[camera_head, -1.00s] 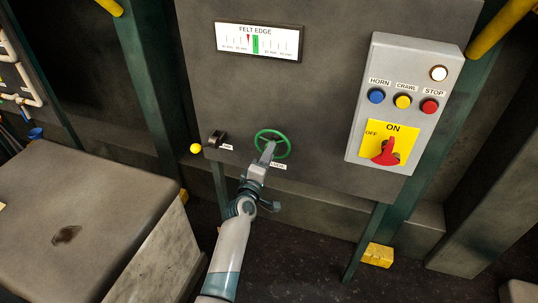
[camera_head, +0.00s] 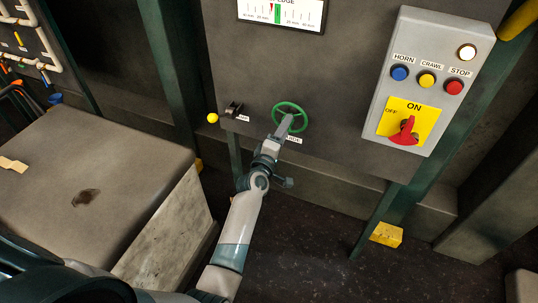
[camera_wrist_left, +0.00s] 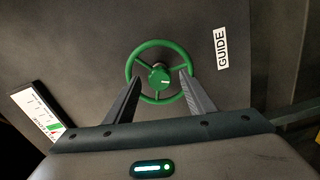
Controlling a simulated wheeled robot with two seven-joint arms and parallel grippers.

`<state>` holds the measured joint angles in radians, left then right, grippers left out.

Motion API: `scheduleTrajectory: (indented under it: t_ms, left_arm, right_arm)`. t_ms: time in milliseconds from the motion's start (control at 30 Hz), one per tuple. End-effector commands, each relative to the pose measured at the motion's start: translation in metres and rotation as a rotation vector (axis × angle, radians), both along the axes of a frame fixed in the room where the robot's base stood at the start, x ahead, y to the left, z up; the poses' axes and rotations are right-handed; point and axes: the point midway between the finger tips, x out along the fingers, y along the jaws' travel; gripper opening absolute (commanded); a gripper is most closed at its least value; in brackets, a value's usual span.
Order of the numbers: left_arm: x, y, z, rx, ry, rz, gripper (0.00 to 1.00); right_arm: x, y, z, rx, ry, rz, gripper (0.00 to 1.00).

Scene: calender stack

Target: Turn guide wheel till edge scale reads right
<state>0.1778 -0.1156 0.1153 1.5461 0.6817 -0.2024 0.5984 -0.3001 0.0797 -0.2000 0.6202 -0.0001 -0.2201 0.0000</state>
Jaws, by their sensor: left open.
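The green guide wheel (camera_head: 291,117) is on the grey panel in the head view. It also shows in the left wrist view (camera_wrist_left: 160,43), with a hub and spokes beside a GUIDE label (camera_wrist_left: 221,48). My left gripper (camera_head: 287,122) is open at the wheel. In the wrist view its two fingers (camera_wrist_left: 157,82) reach to the wheel's lower rim, one on each side of the hub; I cannot tell whether they touch it. The edge scale (camera_head: 297,14) is cut off at the top, with a red pointer (camera_head: 271,6) left of a green band (camera_head: 278,13). My right gripper is not in view.
A grey control box (camera_head: 425,80) with buttons and a red switch stands right of the wheel. A small black lever with a yellow knob (camera_head: 213,118) is to its left. A large grey block (camera_head: 95,190) fills the left. A yellow floor block (camera_head: 386,234) sits lower right.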

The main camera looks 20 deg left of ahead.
Motion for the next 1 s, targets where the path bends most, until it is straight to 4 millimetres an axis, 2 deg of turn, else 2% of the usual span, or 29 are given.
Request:
scheduleTrajectory:
  t_ms: [267,700,833,1000]
  left_arm:
    - [-0.042,0.002,0.002,0.001,0.003,0.000,0.50]
    - [-0.126,0.004,0.000,0.002,0.004,-0.001,0.50]
    - [-0.145,0.005,0.000,0.000,0.004,-0.001,0.50]
    - [-0.159,0.005,0.000,0.000,0.002,-0.001,0.50]
  right_arm:
    - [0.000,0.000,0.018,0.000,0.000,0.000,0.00]
    - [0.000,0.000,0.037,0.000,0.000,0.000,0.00]
    - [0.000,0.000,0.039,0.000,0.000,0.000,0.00]
    - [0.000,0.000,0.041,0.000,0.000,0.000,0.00]
